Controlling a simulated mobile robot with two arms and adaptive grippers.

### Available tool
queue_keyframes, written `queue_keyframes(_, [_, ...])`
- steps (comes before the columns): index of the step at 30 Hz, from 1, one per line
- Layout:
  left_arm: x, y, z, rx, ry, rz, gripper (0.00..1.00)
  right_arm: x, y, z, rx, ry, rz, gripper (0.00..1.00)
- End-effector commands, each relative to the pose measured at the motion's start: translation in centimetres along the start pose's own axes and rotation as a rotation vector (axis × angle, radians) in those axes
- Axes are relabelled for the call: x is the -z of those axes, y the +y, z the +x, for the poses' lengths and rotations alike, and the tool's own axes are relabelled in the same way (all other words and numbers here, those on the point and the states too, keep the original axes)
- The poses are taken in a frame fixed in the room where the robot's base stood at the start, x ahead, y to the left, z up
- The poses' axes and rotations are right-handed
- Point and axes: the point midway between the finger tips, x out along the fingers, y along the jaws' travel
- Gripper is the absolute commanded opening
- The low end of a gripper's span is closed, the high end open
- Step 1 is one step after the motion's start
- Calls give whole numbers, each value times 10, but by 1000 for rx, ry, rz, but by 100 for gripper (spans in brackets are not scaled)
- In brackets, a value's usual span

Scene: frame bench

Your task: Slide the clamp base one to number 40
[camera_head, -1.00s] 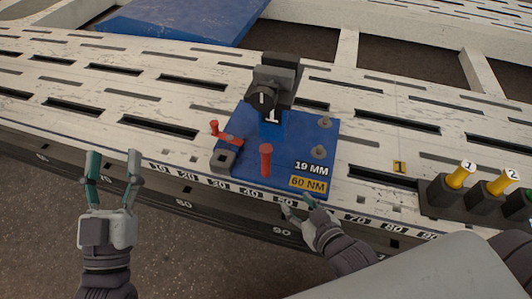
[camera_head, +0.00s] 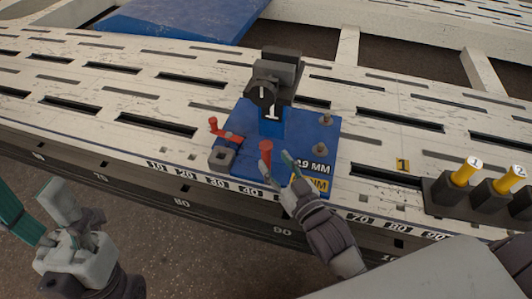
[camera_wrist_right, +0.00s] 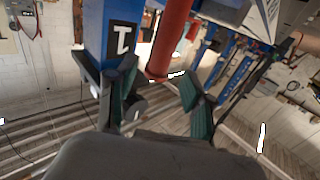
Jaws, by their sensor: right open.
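Clamp base one (camera_head: 240,150) is a blue plate with a black clamp (camera_head: 275,78) and a white number 1. It lies on the white slotted bench rail by its front edge. A red upright post (camera_head: 266,151) stands near its front. My right gripper (camera_head: 277,162) is open at the post, its arm covering part of the yellow label. In the right wrist view the post (camera_wrist_right: 172,40) comes down between the parted fingers (camera_wrist_right: 160,100). Whether they touch it, I cannot tell. My left gripper (camera_head: 38,215) is open and empty, low at the left, away from the base.
A red lever (camera_head: 224,131) sits on the base's left side. A dark holder with yellow numbered pins (camera_head: 463,172) stands at the right. The rail left of the base is clear.

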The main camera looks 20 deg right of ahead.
Motion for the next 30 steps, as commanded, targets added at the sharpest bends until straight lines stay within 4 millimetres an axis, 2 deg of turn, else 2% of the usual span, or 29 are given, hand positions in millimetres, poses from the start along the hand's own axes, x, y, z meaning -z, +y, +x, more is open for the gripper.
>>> queue_keyframes(3, [-3,0,1,-9,23,3,58,-2,0,24,1,4,1,52])
queue_keyframes(9, [-4,0,6,-19,45,6,58,-1,0,46,0,1,1,52])
queue_keyframes(21, [-5,0,8,-22,50,7,58,0,0,52,0,-1,1,50])
queue_keyframes(30, [-5,0,8,-22,50,6,58,0,0,52,0,-1,1,0])
